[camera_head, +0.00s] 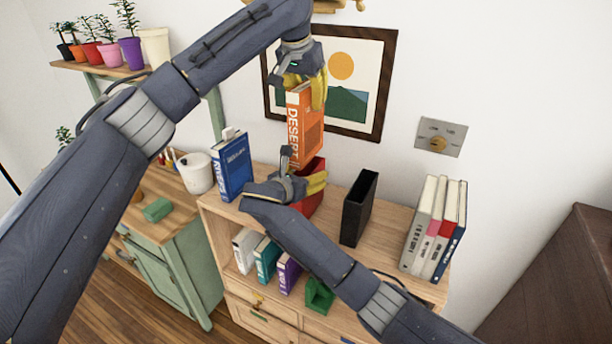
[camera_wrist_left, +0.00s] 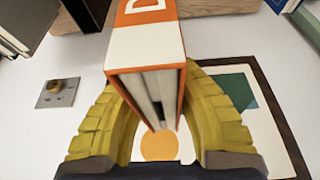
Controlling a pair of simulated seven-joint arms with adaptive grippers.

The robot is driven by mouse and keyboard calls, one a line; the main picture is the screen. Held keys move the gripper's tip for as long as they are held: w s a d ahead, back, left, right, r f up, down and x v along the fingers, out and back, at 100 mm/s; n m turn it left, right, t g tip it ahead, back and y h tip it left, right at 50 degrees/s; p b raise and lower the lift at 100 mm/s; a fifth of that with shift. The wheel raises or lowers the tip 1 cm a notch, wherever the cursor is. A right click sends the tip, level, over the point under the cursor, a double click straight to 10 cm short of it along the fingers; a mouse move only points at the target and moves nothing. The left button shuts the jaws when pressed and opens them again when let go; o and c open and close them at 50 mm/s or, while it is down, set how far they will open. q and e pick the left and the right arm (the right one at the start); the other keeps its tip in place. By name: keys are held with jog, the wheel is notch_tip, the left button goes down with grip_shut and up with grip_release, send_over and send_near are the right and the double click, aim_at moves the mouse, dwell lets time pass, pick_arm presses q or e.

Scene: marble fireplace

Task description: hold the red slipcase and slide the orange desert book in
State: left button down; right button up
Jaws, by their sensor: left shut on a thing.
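The orange desert book (camera_head: 305,130) is upright, held near its top by my left gripper (camera_head: 306,92), which is shut on it. In the left wrist view the book (camera_wrist_left: 150,50) sits between the yellow fingers, its page edges showing. The red slipcase (camera_head: 312,204) stands on the shelf top beneath the book. The book's lower end is just above or at the slipcase's top; I cannot tell if it is inside. My right gripper (camera_head: 300,180) is at the slipcase, a yellow finger across its side. It hides part of the slipcase, and its grip is unclear.
A black slipcase (camera_head: 358,208) stands right of the red one, a blue book (camera_head: 232,166) to the left. Several books (camera_head: 436,228) stand at the right end of the shelf unit (camera_head: 385,245). A framed picture (camera_head: 372,90) hangs on the wall behind.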

jog(key=shift+c, duration=0.6)
jog(key=c, duration=1.2)
jog(key=shift+c, duration=0.2)
